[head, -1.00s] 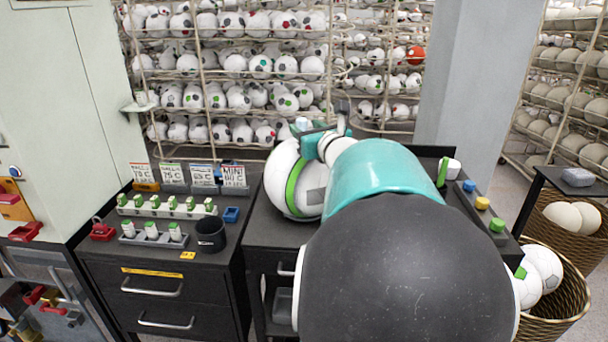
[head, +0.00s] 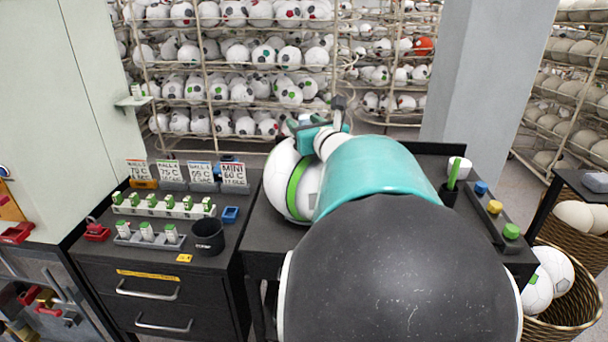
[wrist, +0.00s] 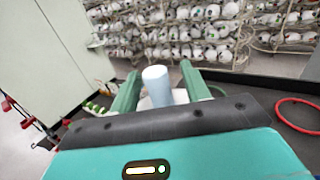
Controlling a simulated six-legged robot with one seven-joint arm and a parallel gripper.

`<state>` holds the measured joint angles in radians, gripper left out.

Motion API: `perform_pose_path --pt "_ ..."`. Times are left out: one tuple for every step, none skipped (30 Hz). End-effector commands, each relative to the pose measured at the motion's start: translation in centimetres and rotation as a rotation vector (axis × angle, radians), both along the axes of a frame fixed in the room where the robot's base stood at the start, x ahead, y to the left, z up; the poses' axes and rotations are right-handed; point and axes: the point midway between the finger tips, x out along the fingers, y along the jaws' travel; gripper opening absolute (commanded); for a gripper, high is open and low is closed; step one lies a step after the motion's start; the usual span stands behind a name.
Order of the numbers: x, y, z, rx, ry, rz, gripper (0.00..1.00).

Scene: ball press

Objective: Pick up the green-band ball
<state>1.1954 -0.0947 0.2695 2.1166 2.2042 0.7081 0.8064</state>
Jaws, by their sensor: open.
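The green-band ball (head: 283,172), white with a green stripe and a grey patch, sits on the dark bench, left of my arm. My arm hides its right part. My gripper (head: 316,127) is at the top of the ball, with its teal body over it. In the wrist view the two green fingers of my gripper (wrist: 158,88) are spread apart. A pale blue-white peg (wrist: 156,84) stands between them, with gaps on both sides. A little of the white ball (wrist: 181,97) shows behind the peg. Most of the ball is hidden by my gripper there.
A drawer cabinet (head: 150,262) at left bears green-capped bottles (head: 160,205), a black cup (head: 208,236) and sign cards (head: 185,172). Coloured knobs (head: 495,207) line the bench's right. A basket (head: 575,305) holds balls. A red ring (wrist: 299,116) lies right. Ball racks (head: 250,60) stand behind.

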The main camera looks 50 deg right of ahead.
Motion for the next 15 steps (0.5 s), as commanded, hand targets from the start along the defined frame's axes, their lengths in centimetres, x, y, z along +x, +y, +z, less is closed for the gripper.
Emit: perform_pose_path --pt "-0.01 0.11 0.05 -0.001 -0.001 0.000 0.47" --pt "-0.03 0.15 0.06 -0.001 -0.001 0.001 0.47" --pt "-0.04 0.18 0.06 -0.001 -0.001 0.001 0.47" --pt "-0.06 0.18 0.05 -0.001 -0.001 0.001 0.47" --pt "-0.07 0.20 0.05 -0.001 -0.001 0.001 0.47" --pt "-0.10 0.21 0.05 -0.001 -0.001 0.000 0.47" --pt "-0.11 0.22 0.05 -0.001 -0.001 0.000 0.47" --pt "-0.12 0.22 0.05 -0.001 -0.001 0.000 0.41" --pt "-0.13 0.22 0.06 -0.001 -0.001 0.000 0.33" --pt "-0.13 0.24 0.06 -0.001 -0.001 0.000 0.27" --pt "-0.13 0.24 0.06 -0.001 -0.001 0.001 0.21" --pt "-0.13 0.22 0.06 -0.001 -0.001 0.001 0.13" --pt "-0.12 0.21 0.06 -0.001 -0.001 0.001 0.07" --pt "-0.11 0.21 0.05 -0.001 -0.001 0.001 0.02" --pt "-0.11 0.19 0.04 -0.001 0.000 0.001 0.00"
